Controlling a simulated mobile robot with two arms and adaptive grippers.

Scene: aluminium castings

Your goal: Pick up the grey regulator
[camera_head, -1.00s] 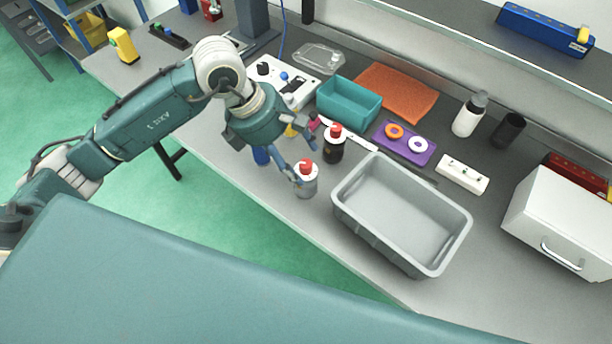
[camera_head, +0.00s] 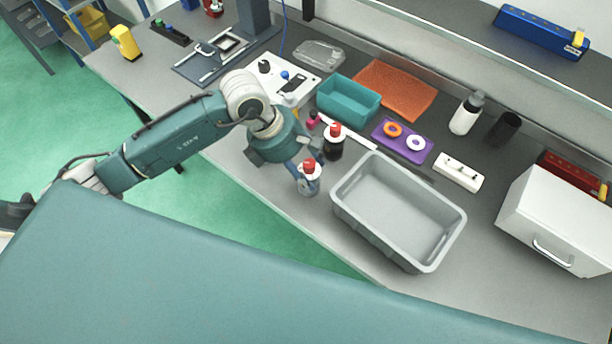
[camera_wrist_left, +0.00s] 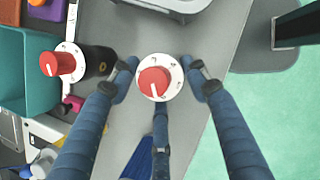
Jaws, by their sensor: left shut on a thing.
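The grey regulator (camera_head: 308,184) has a red knob on a white dial and stands upright on the bench, left of the grey bin. From above, its dial and red knob (camera_wrist_left: 154,82) show in the left wrist view, and most of its body is hidden under the dial. My left gripper (camera_head: 306,178) is shut on it, with blue fingers (camera_wrist_left: 160,82) around its sides. A black regulator (camera_head: 333,146) with a similar red knob stands just behind, and also shows at the left of the wrist view (camera_wrist_left: 98,62). My right gripper is not in view.
A grey bin (camera_head: 351,222) stands close on the right. A teal box (camera_head: 349,101), an orange mat (camera_head: 397,88) and a purple tray (camera_head: 402,143) lie behind. A white cabinet (camera_head: 556,222) is at the right. The bench's front edge is near the regulator.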

